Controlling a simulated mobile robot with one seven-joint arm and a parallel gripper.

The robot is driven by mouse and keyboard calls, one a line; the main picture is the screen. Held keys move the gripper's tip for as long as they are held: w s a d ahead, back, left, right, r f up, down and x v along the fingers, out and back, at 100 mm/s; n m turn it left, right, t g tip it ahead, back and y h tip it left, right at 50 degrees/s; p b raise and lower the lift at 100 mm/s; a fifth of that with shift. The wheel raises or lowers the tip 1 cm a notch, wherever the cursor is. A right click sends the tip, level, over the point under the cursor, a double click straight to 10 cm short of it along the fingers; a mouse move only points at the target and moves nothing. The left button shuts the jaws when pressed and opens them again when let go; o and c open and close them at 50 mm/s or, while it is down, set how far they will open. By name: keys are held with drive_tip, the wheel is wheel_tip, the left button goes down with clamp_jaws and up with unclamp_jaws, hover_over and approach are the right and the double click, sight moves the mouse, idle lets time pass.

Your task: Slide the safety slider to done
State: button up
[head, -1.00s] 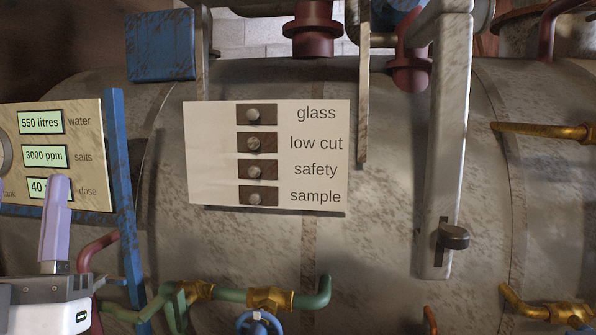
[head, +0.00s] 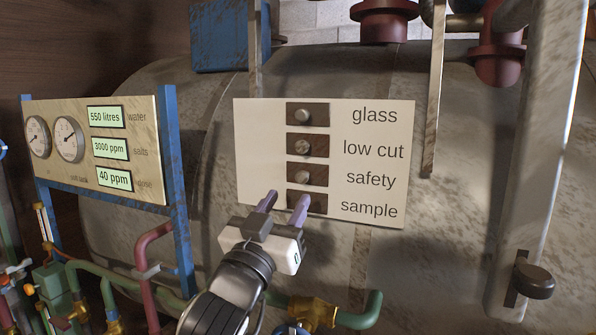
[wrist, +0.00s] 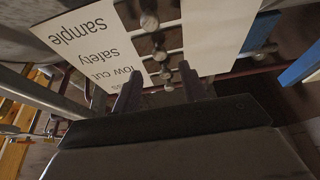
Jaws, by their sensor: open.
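The white slider panel (head: 257,150) is fixed to the still, with rows marked glass, low cut, safety and sample. The safety slider's round metal knob (head: 303,178) sits a little left of the middle of its dark slot; no "done" mark is legible. In the wrist view the panel is upside down, and the safety knob (wrist: 160,56) shows beyond the fingertips. My gripper (head: 286,200) is open and empty in front of the panel's lower part, below the safety row. Its right finger covers the sample knob in the head view. I cannot tell whether it touches anything.
The low cut knob (head: 302,147) and glass knob (head: 302,116) are close above. A gauge board (head: 150,150) on blue posts stands left. Green pipes and a brass fitting (head: 312,312) lie below.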

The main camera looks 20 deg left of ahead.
sight(300, 179)
drive_tip(key=p+x, duration=0.2)
drive_tip(key=x, duration=0.3)
drive_tip(key=shift+w+r, duration=0.15)
drive_tip(key=shift+w, duration=0.15)
clamp_jaws()
